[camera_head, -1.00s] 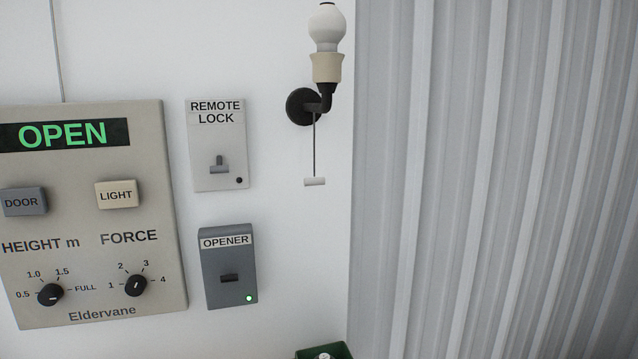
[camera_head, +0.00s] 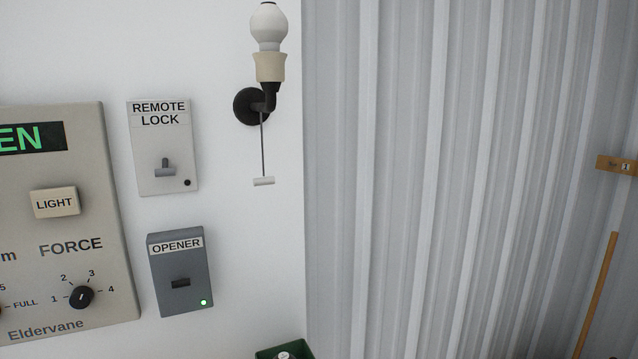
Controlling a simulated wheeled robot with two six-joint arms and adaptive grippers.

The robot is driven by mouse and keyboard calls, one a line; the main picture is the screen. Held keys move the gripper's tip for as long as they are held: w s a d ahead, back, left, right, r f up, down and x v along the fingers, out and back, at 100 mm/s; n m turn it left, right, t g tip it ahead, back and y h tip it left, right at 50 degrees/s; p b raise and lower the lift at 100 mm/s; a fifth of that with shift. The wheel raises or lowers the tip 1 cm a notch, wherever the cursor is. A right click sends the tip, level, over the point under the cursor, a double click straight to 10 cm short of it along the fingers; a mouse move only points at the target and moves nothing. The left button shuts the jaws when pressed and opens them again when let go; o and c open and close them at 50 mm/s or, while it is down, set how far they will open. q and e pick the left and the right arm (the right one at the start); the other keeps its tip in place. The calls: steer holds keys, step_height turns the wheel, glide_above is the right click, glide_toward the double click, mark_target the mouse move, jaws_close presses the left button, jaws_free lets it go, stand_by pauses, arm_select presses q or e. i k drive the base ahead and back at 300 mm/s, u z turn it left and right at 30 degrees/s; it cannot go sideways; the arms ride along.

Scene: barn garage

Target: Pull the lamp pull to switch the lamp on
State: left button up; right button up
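The wall lamp (camera_head: 269,58) is mounted on the white wall, upper middle of the head view. It has a white bulb, a cream socket and a round black wall bracket. The bulb looks white and unlit. The lamp pull (camera_head: 263,181) is a small white bar hanging from a thin dark cord below the bracket. It hangs free, with nothing touching it. Neither of my grippers is in view.
Left of the lamp are a remote lock switch (camera_head: 163,148), an opener switch (camera_head: 180,271) with a green light, and a control panel (camera_head: 65,225). Corrugated metal wall (camera_head: 430,180) fills the right. A green container (camera_head: 285,350) shows at the bottom edge.

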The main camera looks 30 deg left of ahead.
mark_target(268, 181)
steer(key=z, duration=0.05)
steer(key=k, duration=0.3)
steer(key=u, duration=0.85)
